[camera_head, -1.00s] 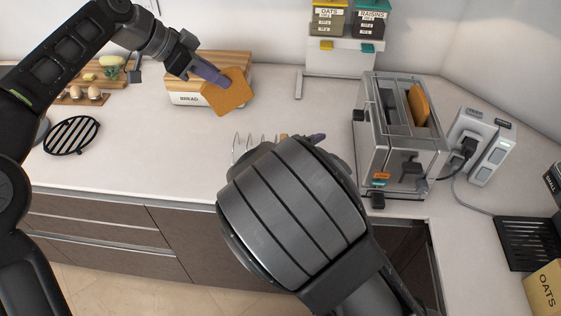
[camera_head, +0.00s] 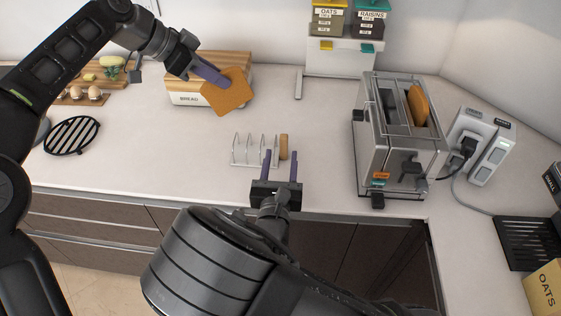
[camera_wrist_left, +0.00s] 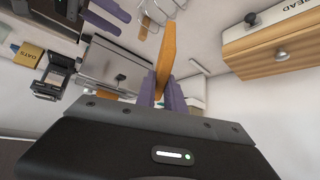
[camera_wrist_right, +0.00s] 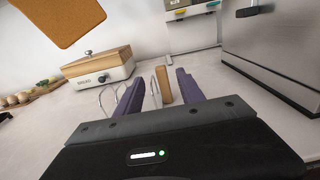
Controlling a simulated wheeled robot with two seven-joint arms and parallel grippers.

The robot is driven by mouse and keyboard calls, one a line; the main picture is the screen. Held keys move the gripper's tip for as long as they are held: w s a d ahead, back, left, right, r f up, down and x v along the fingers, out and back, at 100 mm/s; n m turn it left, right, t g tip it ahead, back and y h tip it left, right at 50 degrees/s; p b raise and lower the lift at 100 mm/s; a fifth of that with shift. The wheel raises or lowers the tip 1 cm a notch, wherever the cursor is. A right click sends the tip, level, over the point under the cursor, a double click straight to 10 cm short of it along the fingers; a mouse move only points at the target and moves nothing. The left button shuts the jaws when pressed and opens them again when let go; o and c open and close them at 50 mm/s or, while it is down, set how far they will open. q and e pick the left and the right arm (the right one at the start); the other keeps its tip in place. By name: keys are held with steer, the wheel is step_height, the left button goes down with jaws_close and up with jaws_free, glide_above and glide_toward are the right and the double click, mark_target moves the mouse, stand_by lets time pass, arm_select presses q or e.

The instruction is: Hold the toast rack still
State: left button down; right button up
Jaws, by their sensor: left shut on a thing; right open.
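My left gripper (camera_head: 222,84) is shut on another slice of toast (camera_head: 229,93), held up in front of the bread bin; that slice also shows in the left wrist view (camera_wrist_left: 166,55).
A steel toaster (camera_head: 395,140) with a slice of toast (camera_head: 419,104) in it stands to the right of the rack. The bread bin (camera_head: 190,97) is behind, a black trivet (camera_head: 72,135) at left. Counter left of the rack is clear.

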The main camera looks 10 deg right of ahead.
steer(key=x, duration=1.1)
steer(key=shift+w, duration=0.2)
jaws_close()
stand_by(0.5)
